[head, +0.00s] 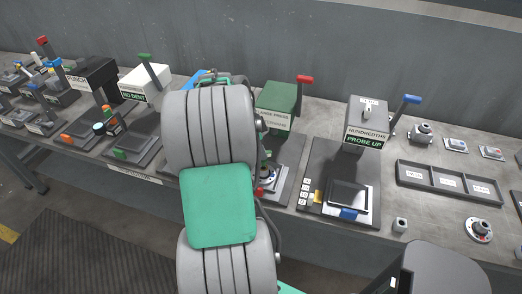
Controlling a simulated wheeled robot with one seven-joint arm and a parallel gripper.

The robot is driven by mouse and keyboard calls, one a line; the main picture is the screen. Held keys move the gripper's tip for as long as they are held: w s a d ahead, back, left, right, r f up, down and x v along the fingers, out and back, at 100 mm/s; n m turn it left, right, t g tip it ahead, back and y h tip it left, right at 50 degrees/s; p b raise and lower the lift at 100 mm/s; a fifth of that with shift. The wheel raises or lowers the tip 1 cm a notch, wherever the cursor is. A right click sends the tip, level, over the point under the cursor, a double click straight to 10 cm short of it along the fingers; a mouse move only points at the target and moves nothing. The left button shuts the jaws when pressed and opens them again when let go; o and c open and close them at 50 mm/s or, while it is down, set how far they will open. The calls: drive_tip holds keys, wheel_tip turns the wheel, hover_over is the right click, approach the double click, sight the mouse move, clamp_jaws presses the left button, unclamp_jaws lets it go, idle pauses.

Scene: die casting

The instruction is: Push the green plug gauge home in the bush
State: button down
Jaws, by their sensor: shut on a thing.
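My arm fills the middle of the head view and covers the bench behind it. My gripper is hidden behind the arm, so its fingers and anything in them do not show. I cannot make out the green plug gauge or the bush for sure.
A grey gauge stand (366,124) marked "PROBE UP" has a blue lever. A white lever box (143,84) and other fixtures crowd the left.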

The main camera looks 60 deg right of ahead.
drive_tip(key=shift+f+b, duration=1.9)
drive_tip(key=shift+f, duration=0.2)
drive_tip(key=c, duration=1.3)
unclamp_jaws()
drive_tip(key=shift+r, duration=0.1)
drive_tip(key=shift+c, duration=0.2)
drive_tip(key=v, duration=0.7)
drive_tip(key=shift+w+r, duration=0.15)
drive_tip(key=shift+r, duration=0.2)
drive_tip(key=shift+a, duration=0.1)
